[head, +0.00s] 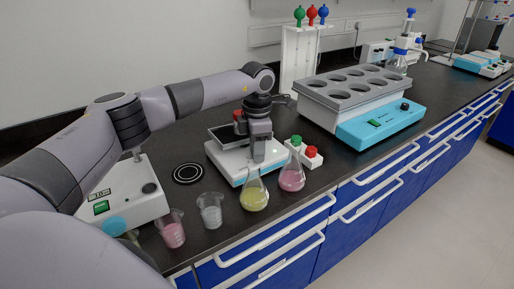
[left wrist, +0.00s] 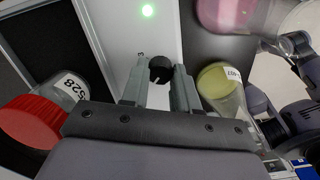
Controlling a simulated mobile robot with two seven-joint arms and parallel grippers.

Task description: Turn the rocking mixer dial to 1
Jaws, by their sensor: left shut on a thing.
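The rocking mixer (head: 226,162) is a low white unit with a blue front edge and a dark tray on top, in the middle of the bench. Its white panel (left wrist: 138,40) fills the upper middle of the left wrist view, with a lit green light (left wrist: 148,10). The small black dial (left wrist: 160,69) sits between my left gripper's fingertips in that view. My left gripper (head: 259,158) points down at the mixer's front and is shut on the dial; the arm hides the dial in the head view. My right gripper is not in view.
A red-capped bottle (left wrist: 32,125) lies on the mixer tray. Yellow (head: 254,196) and pink (head: 291,176) flasks stand close in front of the mixer. Beakers (head: 211,211) stand to the left, and a water bath (head: 362,100) stands to the right.

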